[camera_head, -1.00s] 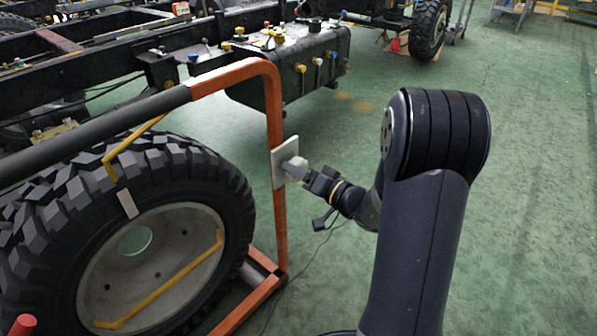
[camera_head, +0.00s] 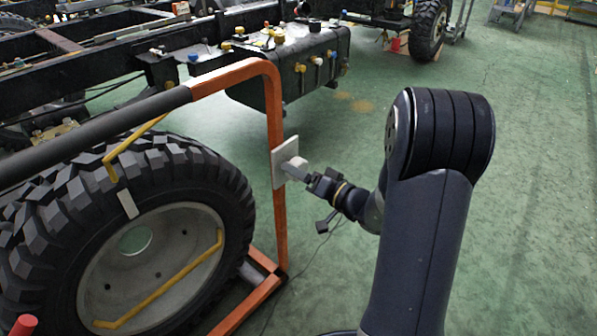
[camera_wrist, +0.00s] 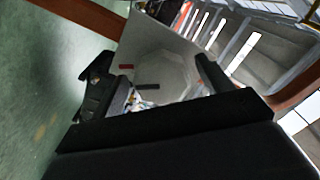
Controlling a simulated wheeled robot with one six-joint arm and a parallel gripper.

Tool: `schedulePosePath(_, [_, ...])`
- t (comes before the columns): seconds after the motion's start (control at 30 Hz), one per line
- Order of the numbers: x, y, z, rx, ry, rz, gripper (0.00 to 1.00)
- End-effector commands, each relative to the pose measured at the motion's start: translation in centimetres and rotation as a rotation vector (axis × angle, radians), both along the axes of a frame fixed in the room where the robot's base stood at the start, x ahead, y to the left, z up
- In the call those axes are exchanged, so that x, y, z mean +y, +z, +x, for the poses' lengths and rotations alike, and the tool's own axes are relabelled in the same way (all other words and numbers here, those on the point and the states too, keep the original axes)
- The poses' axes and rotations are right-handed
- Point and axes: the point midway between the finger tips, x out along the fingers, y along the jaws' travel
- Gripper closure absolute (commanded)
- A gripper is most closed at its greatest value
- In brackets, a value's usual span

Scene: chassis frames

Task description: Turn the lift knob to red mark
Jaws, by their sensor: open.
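The lift knob (camera_head: 298,162) is a pale round knob on a light square plate (camera_head: 279,173), which is fixed to the orange upright. In the wrist view the grey faceted knob (camera_wrist: 168,72) faces me, with the plate (camera_wrist: 147,31) behind it. A small red mark (camera_wrist: 126,66) shows near the knob's left edge. A short dark bar (camera_wrist: 147,87) shows on the knob's lower left, apart from the red mark. My gripper (camera_head: 293,171) is open at the knob, also in the wrist view (camera_wrist: 152,68), with one finger either side. I cannot tell whether the fingers touch it.
The orange frame (camera_head: 276,110) stands beside a large tyre (camera_head: 120,215) on the left. A truck chassis (camera_head: 90,55) with a dark tank (camera_head: 310,75) lies behind. Green floor (camera_head: 540,180) is clear on the right. A thin cable lies below my gripper.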

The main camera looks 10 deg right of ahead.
Motion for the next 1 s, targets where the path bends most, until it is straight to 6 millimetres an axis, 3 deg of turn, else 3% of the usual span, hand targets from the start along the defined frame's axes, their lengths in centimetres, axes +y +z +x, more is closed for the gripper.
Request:
schedulePosePath(0.5, [-5.1,0.1,-6.9,0.002,-0.004,0.001,0.25])
schedulePosePath(1.0, [-5.8,0.0,-8.0,0.002,-0.001,0.001,0.25])
